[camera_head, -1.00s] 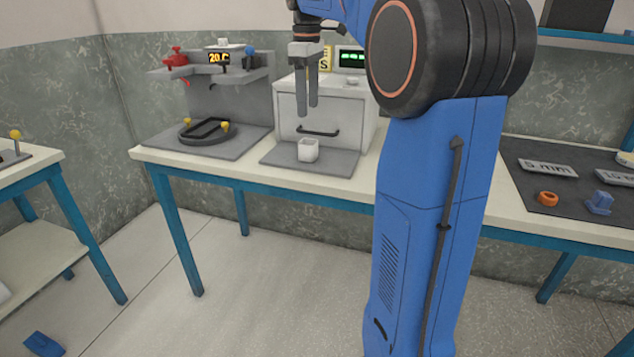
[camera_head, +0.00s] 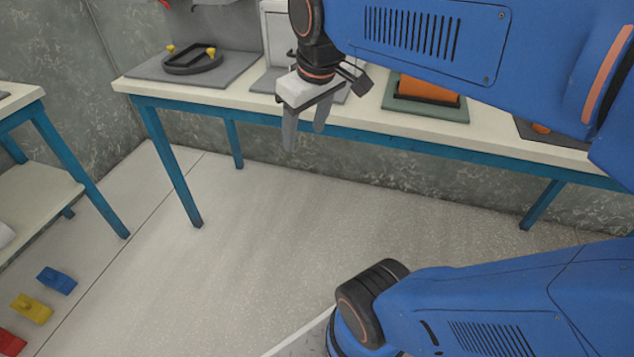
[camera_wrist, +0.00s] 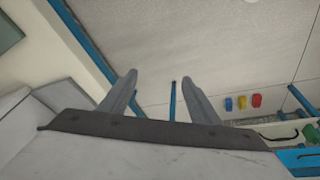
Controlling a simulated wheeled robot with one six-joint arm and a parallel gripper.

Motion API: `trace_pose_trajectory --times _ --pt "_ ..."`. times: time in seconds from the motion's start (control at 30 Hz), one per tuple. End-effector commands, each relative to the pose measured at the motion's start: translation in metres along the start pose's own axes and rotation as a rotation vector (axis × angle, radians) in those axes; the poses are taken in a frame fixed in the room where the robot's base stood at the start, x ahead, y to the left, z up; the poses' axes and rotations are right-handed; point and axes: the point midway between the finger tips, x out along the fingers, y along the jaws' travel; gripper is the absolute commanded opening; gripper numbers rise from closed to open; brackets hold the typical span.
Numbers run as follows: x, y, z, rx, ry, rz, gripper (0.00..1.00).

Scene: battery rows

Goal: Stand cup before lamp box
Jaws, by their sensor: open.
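My gripper (camera_head: 304,132) hangs in front of the bench edge, over the floor, with its two grey fingers apart and nothing between them. The wrist view also shows the spread fingers (camera_wrist: 160,78) with only floor and a blue table leg beyond. The white box that I take for the lamp box (camera_head: 277,22) stands on the bench behind my gripper, mostly hidden by my wrist and arm. The white cup is not visible now; my wrist covers the area before the box.
A grey stand with a dark ring fixture (camera_head: 192,62) is at the bench's left. An orange object (camera_head: 428,91) sits on a grey-green tray (camera_head: 455,114) right of my wrist. Blue (camera_head: 57,281), yellow (camera_head: 32,308) and red (camera_head: 10,343) blocks are at lower left. The floor between is clear.

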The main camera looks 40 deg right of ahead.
Motion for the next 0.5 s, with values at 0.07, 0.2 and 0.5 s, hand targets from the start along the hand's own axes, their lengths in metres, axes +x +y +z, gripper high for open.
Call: trace_pose_trajectory --times 0.07,0.2,0.5 --pt "0.014 -0.013 0.027 0.040 0.030 -0.001 0.57" --pt "0.037 -0.028 0.062 0.109 0.072 -0.005 0.57" --pt "0.059 -0.040 0.091 0.173 0.109 -0.014 0.57"
